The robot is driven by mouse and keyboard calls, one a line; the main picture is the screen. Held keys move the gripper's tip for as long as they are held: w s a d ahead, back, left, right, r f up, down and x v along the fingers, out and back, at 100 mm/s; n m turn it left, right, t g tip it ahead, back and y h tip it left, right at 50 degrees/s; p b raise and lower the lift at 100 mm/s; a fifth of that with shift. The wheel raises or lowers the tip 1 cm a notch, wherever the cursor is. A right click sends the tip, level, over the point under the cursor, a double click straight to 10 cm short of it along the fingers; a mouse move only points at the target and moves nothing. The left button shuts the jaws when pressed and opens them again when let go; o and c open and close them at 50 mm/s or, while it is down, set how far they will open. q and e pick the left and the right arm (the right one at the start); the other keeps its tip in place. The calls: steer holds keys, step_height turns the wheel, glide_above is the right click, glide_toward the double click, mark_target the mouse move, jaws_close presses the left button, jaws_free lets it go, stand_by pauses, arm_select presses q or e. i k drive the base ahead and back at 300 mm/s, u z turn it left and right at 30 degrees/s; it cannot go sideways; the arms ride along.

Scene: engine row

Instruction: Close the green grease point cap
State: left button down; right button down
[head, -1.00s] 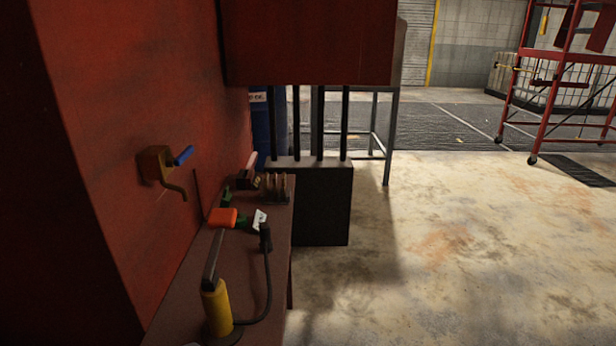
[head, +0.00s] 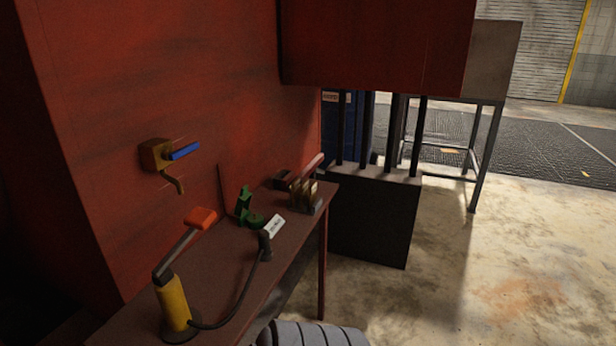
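The green grease point (head: 256,220) sits on the brown bench top, close to the red wall. Its green cap (head: 243,200) stands upright at its left side, so it looks open. A small white label card (head: 274,227) is just to the right of it. Neither of my grippers shows in the head view, so I cannot see where they are or what state they are in.
A yellow-based lever with an orange handle (head: 201,217) stands nearer on the bench (head: 240,290). A black cable runs to a plug (head: 265,243). A blue-handled valve (head: 158,155) juts from the wall. A red-handled lever (head: 305,170) is behind. Open floor lies right.

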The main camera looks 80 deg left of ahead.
mark_target(244, 201)
steer(key=u, duration=0.05)
steer(key=i, duration=0.5)
steer(key=u, duration=2.6)
